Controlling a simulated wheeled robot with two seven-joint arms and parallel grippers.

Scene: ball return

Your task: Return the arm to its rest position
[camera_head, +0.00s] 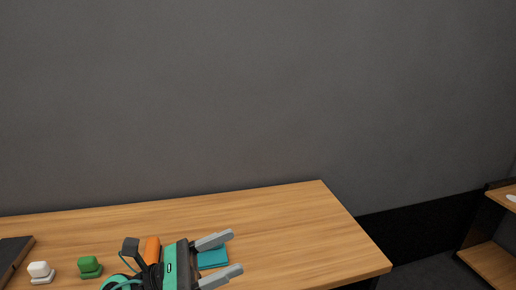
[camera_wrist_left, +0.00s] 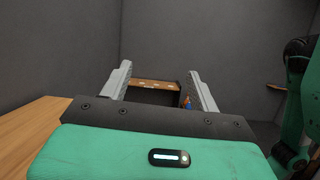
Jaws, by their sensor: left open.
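My left gripper (camera_head: 228,254) is open and empty, held over the wooden table (camera_head: 290,232) near its front middle, its two grey fingers pointing right. In the left wrist view the open fingers of my left gripper (camera_wrist_left: 160,88) have nothing between them; a distant shelf shows beyond. A teal flat item (camera_head: 213,258) lies behind the fingers and is partly hidden. My right gripper is not in the head view.
A white object (camera_head: 40,271), a green object (camera_head: 90,266) and an orange object (camera_head: 152,249) stand on the table. A dark flat item (camera_head: 12,254) lies at the left edge. The table's right part is clear. A wooden shelf (camera_head: 492,262) stands at the far right.

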